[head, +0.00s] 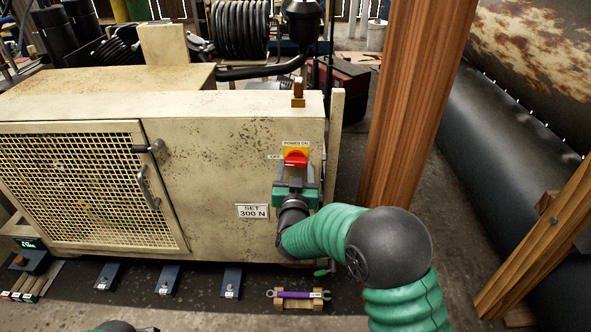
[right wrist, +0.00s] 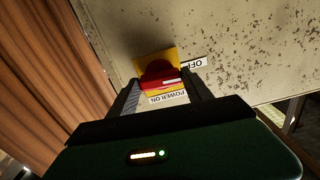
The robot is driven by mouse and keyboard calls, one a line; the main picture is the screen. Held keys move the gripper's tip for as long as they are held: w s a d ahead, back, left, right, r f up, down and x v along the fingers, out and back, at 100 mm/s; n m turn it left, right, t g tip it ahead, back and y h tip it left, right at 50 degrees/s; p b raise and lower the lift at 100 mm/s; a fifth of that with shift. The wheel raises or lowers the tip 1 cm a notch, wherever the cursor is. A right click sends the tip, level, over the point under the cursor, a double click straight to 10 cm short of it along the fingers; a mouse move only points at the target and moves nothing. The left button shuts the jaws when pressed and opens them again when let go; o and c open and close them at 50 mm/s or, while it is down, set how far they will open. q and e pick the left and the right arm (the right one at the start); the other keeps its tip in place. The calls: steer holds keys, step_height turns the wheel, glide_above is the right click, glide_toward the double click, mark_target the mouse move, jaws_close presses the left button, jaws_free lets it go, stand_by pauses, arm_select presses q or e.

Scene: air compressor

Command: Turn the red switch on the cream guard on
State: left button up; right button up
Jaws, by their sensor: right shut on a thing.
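The red switch (head: 296,158) sits on a yellow plate on the upper right of the cream guard (head: 215,150). A POWER ON label (head: 296,143) is above it and an OFF label (head: 274,157) is to its left. My right gripper (head: 297,172) reaches it from below, with its fingers shut on it from both sides. In the right wrist view the red switch (right wrist: 158,74) lies between the fingertips of my right gripper (right wrist: 160,84). The exact angle of its handle is hard to tell. My left gripper is not in view.
A mesh panel (head: 85,185) with dark handles is at the guard's left. A wooden post (head: 415,100) stands close right of the guard. A SET 300 N label (head: 252,211) is left of my right wrist. A purple-handled wrench (head: 298,294) lies on a block below.

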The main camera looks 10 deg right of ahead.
steer(key=m+b, duration=0.2)
steer(key=m, duration=0.2)
steer(key=shift+f+m, duration=0.15)
steer(key=shift+m, duration=0.15)
steer(key=m+b, duration=0.1)
steer(key=m, duration=0.2)
steer(key=shift+m+b, duration=0.3)
steer(key=m+b, duration=0.3)
steer(key=m, duration=0.2)
steer(key=shift+f, duration=0.1)
steer(key=shift+m+b, duration=1.2)
steer(key=shift+m, duration=0.7)
steer(key=o, duration=1.4)
steer(key=shift+c, duration=0.2)
steer(key=shift+s+r, duration=0.1)
steer(key=shift+r, duration=0.1)
